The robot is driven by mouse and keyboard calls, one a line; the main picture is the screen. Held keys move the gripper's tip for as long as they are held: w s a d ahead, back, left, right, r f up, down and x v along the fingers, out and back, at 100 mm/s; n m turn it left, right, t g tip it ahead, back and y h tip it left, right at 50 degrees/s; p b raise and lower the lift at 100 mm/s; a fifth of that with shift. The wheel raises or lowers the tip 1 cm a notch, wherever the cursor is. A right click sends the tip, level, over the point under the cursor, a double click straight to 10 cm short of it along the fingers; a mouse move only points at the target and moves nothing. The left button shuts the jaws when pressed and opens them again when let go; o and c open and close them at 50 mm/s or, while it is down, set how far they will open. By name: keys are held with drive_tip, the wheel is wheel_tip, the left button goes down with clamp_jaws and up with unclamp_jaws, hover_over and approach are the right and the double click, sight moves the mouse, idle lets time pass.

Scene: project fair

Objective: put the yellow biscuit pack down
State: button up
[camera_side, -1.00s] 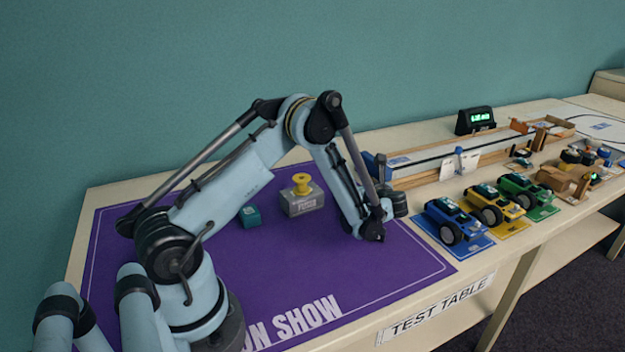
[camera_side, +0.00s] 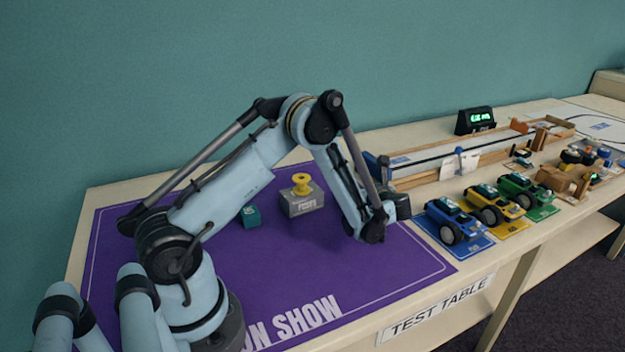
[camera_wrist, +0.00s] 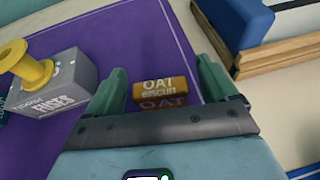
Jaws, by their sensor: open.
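The yellow biscuit pack (camera_wrist: 160,93), lettered OAT BISCUIT, shows in the wrist view on the purple mat (camera_wrist: 150,35), just ahead of and between the fingers. My gripper (camera_wrist: 160,85) is open, with one green finger on each side of the pack and a visible gap to the right finger. Whether the pack touches the mat all along its base is hard to tell. In the side view my gripper (camera_side: 398,205) is low at the right part of the mat, and the pack is hidden there.
A grey fuses box (camera_side: 302,200) with a yellow spool (camera_side: 301,184) on it and a teal cube (camera_side: 250,216) stand left of my gripper. Blue (camera_side: 452,220), yellow (camera_side: 494,204) and green (camera_side: 526,190) cars stand to the right. A wooden track (camera_side: 470,155) lies behind.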

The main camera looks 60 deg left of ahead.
drive_tip(key=shift+v, duration=0.95)
wheel_tip(320, 180, up, 6)
drive_tip(key=shift+a+r, duration=0.1)
drive_tip(key=shift+r, duration=0.55)
drive_tip(key=s+d+r+n+t+h, duration=0.2)
drive_tip(key=s+d+n+h, duration=0.4)
drive_tip(key=d+n, duration=0.3)
drive_tip(key=s+d+r+n+t+h, duration=0.3)
drive_tip(key=s+d+n+h, duration=0.3)
drive_tip(key=s+d+n, duration=0.3)
drive_tip(key=shift+s+d+n+h, duration=0.25)
drive_tip(key=shift+d+n+h, duration=0.2)
drive_tip(key=shift+d, duration=0.45)
drive_tip(key=shift+s+d+n, duration=0.2)
drive_tip(key=shift+d+n, duration=0.05)
drive_tip(key=shift+c, duration=0.9)
drive_tip(key=shift+d, duration=0.1)
drive_tip(key=c, duration=0.4)
drive_tip(key=shift+c, duration=0.3)
